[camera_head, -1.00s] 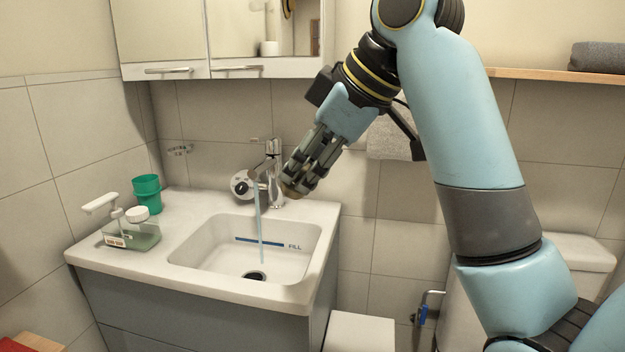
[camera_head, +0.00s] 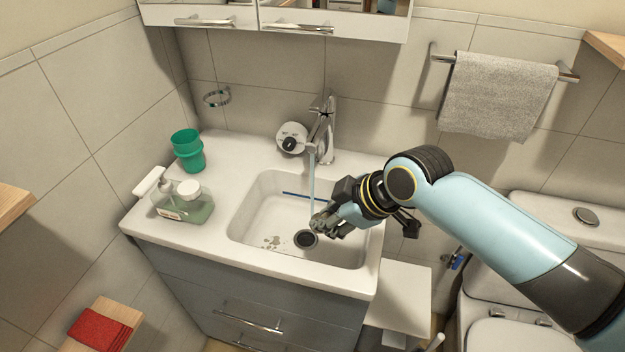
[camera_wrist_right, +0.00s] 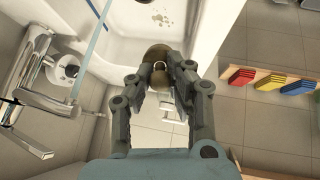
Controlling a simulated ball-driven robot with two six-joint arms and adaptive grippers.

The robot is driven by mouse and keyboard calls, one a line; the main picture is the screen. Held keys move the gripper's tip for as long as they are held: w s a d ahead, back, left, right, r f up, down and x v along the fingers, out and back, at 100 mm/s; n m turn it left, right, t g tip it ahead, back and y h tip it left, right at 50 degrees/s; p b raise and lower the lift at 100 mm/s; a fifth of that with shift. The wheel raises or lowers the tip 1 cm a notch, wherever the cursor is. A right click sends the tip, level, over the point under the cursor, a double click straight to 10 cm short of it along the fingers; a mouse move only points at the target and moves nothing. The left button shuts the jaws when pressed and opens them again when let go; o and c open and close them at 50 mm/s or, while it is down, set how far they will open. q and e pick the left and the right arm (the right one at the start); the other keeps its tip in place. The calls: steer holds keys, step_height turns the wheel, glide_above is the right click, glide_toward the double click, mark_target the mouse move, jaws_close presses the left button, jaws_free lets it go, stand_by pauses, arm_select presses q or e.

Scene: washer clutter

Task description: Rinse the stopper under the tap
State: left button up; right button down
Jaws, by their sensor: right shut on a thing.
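The stopper (camera_wrist_right: 158,57), round and brown with a small metal ring, sits between the fingertips of my right gripper (camera_wrist_right: 160,72), which is shut on it. The chrome tap (camera_head: 328,130) runs a thin blue water stream (camera_head: 311,182) down toward the gripper. In the wrist view the stream (camera_wrist_right: 93,42) passes left of the stopper, apart from it in the picture. My left gripper is out of view.
Brownish spots (camera_head: 272,241) mark the basin floor. A round white-and-black device (camera_head: 291,138) stands left of the tap. A green soap dispenser (camera_head: 190,205) and green cup (camera_head: 188,150) stand on the left counter. A grey towel (camera_head: 498,95) hangs at the right.

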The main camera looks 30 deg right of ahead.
steer(key=shift+w+d+f, duration=0.15)
steer(key=shift+w+f, duration=0.05)
steer(key=shift+w, duration=0.1)
steer(key=w+d+f+b, duration=0.1)
steer(key=w+d+b, duration=0.1)
steer(key=w+b, duration=0.2)
steer(key=w+d+f+b, duration=0.1)
steer(key=w+d+b, duration=0.2)
steer(key=w+b, duration=0.2)
steer(key=shift+w+d+f, duration=0.25)
steer(key=shift+w, duration=1.35)
steer(key=shift+d, duration=0.1)
steer(key=shift+s+d, duration=0.25)
steer(key=shift+d, duration=0.2)
steer(key=shift+a+p, duration=0.15)
steer(key=shift+p, duration=0.15)
steer(key=shift+w+a, duration=0.25)
steer(key=shift+a, duration=0.2)
